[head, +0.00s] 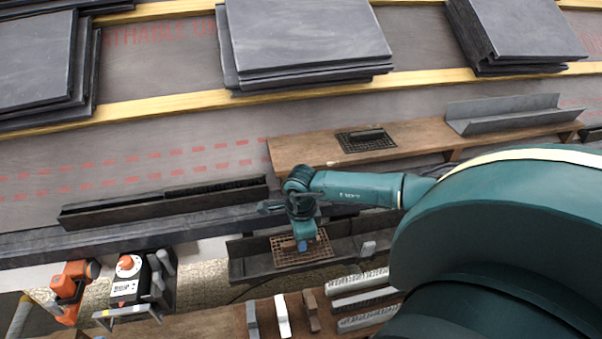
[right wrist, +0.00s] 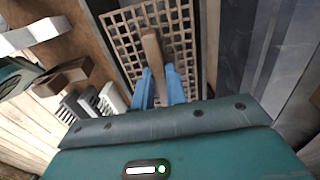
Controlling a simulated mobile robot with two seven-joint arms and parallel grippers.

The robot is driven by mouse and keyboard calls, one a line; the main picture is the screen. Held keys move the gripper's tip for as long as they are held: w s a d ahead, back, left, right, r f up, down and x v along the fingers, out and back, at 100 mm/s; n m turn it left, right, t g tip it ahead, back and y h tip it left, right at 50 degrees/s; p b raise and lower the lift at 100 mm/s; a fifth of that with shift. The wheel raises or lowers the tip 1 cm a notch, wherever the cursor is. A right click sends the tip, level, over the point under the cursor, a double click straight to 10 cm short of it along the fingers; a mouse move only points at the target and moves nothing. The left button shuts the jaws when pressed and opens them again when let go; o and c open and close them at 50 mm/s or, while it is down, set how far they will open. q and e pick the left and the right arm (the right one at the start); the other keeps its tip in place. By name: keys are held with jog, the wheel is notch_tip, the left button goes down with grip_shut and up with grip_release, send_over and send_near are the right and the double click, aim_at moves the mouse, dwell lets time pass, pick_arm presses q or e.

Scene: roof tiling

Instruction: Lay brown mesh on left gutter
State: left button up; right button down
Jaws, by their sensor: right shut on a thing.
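The brown mesh (head: 287,258) is a square grid with a raised brown handle. My right gripper (head: 303,243) is shut on this handle; the right wrist view shows its blue fingers (right wrist: 158,88) on either side of the handle (right wrist: 152,52), with the grid (right wrist: 128,38) beyond. The mesh is over the dark gutter trough (head: 238,262) below the roof edge, roughly level. I cannot tell whether it touches the gutter. The gripper and wrist hide part of the mesh. My left gripper is not in view.
A brown plank (head: 300,150) holds a dark mesh (head: 366,139) and a grey angled metal piece (head: 505,115). A long dark channel with a brush (head: 165,200) lies on the roof's lower edge. Slate stacks (head: 305,40) stand higher up. An orange tool (head: 70,285) is at lower left.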

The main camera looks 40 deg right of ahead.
dwell(0.4)
jog(key=c, duration=1.8)
grip_release()
jog(key=o, duration=0.9)
jog(key=shift+c, duration=0.2)
